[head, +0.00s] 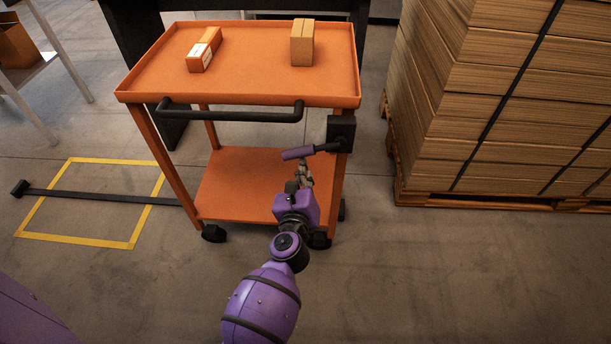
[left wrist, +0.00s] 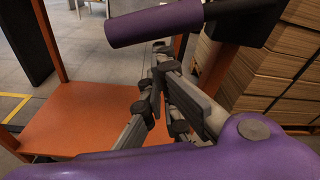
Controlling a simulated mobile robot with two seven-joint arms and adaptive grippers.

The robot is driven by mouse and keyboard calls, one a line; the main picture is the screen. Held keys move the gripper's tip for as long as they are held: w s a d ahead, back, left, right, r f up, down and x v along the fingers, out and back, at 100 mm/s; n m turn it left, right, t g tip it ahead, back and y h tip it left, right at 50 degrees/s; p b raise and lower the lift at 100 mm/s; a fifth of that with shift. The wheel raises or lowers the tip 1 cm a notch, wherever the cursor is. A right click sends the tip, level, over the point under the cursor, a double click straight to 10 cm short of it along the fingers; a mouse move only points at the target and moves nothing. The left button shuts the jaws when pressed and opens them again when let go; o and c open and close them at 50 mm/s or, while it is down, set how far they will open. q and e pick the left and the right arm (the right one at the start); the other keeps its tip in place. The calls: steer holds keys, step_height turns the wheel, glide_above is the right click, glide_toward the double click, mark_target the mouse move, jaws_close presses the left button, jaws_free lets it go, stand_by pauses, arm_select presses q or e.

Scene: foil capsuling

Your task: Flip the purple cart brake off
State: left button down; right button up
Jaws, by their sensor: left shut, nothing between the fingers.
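The orange cart (head: 258,92) stands ahead of me with a black push handle on its near side. The brake lever (head: 298,153) has a purple grip and sticks out to the left from a black block (head: 341,132) at the cart's right front corner. In the left wrist view the purple grip (left wrist: 155,25) crosses the top of the picture. My left gripper (head: 305,168) is shut and empty, just below the lever. Its fingers (left wrist: 160,60) point up toward the grip in the wrist view; whether they touch it I cannot tell. My right gripper is not in view.
Two boxes, a long one (head: 204,49) and an upright one (head: 302,43), sit on the cart's top tray. Strapped cardboard stacks (head: 500,100) on a pallet stand to the right. A yellow floor outline (head: 75,241) with a black bar lies to the left. The near floor is clear.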

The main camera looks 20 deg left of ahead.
mark_target(290, 153)
arm_select(q)
steer(key=shift+r, duration=0.1)
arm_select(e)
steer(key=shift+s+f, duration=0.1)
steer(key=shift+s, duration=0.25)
